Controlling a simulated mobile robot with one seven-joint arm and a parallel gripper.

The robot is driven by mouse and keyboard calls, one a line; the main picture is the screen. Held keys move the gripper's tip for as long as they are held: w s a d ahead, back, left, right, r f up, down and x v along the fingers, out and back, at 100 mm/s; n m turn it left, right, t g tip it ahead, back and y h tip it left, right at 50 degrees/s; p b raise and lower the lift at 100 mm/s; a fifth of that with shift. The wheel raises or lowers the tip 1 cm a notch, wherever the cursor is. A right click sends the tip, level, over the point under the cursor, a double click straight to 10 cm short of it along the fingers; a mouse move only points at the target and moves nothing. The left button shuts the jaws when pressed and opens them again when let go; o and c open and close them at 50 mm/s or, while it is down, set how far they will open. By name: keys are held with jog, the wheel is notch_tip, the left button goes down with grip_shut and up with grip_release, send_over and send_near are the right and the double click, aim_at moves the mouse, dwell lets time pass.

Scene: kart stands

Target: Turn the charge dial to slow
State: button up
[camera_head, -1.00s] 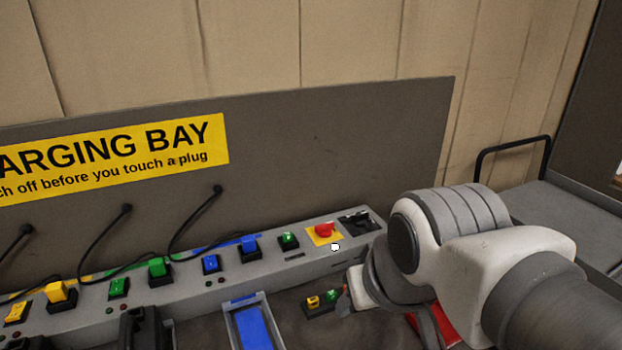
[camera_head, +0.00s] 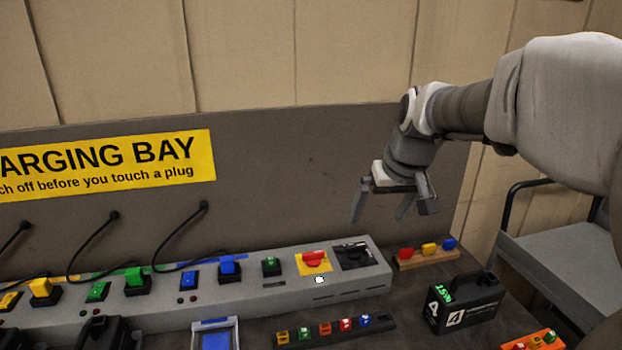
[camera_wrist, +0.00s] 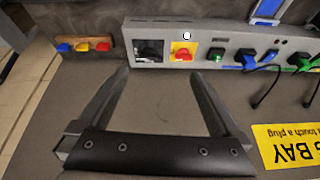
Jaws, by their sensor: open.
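A black dial (camera_head: 354,254) sits on a dark square plate at the right end of the grey charging rail (camera_head: 150,308). Left of it is a red knob (camera_head: 313,258) on a yellow plate. Which way the black dial points is too small to read. My gripper (camera_head: 388,216) is open and empty, in the air above the right end of the rail, apart from both knobs. In the wrist view the black dial (camera_wrist: 150,50) and the red knob (camera_wrist: 183,54) show beyond the open fingers (camera_wrist: 160,78).
Several coloured plugs and sockets line the rail to the left, with black cables (camera_head: 182,230). A wooden block with coloured pieces (camera_head: 426,256) and a black case (camera_head: 464,303) stand to the right. A strip of coloured buttons (camera_head: 335,332) lies in front.

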jog(key=w+d+f, duration=0.1)
jog(key=w+f, duration=0.3)
jog(key=w, duration=0.5)
send_near(356, 246)
jog(key=shift+n, duration=0.4)
jog(key=b+x, duration=0.1)
jog(key=x, duration=0.7)
jog(key=shift+w+a+f, duration=0.15)
jog(key=shift+w+f, duration=0.1)
jog(key=c, duration=1.3)
